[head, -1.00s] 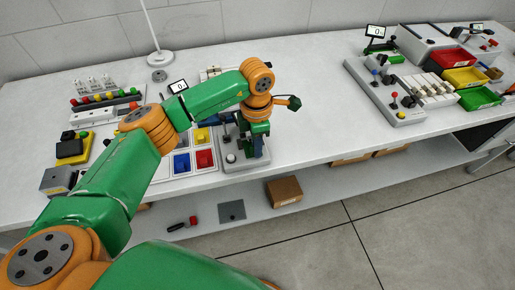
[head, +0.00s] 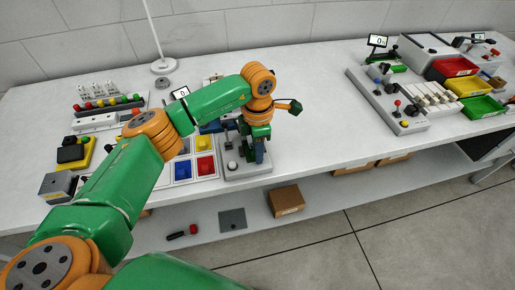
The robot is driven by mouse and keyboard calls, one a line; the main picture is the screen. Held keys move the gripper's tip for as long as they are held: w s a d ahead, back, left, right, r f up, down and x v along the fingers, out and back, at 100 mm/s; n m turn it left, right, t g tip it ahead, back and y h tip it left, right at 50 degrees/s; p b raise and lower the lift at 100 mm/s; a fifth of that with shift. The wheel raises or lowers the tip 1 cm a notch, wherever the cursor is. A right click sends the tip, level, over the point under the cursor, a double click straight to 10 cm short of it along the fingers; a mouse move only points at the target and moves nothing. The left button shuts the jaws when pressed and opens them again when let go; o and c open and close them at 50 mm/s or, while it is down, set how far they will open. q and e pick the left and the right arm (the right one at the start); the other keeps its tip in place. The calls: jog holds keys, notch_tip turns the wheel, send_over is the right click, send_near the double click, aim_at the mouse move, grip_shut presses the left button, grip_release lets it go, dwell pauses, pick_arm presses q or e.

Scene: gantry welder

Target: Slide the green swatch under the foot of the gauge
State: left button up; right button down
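My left gripper (head: 259,158) points down over the grey base (head: 247,170) of what looks like the gauge, near its right side. The dark fingers are small and partly merge with the device behind them, so I cannot tell whether they are open or hold anything. A small display (head: 180,93) reading 0 shows behind my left arm. A pale tray (head: 194,180) left of the base holds red (head: 206,166), yellow (head: 204,143) and blue (head: 182,169) squares. No green swatch can be made out; my arm hides part of the tray. The gauge's foot is not clear. My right gripper is out of view.
A lamp stand (head: 164,66) is at the back. A yellow-and-black device (head: 74,153) and a grey box (head: 58,186) stand at the left. A second station with red (head: 452,67), yellow and green bins is at the right. The table (head: 320,110) between is clear.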

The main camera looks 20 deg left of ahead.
pick_arm(q)
jog(key=shift+o, duration=0.3)
jog(key=shift+r, duration=0.15)
jog(key=shift+w, duration=0.1)
notch_tip(320, 180, up, 6)
jog(key=shift+f+b, duration=0.1)
jog(key=shift+b, duration=0.6)
jog(key=shift+r, duration=0.55)
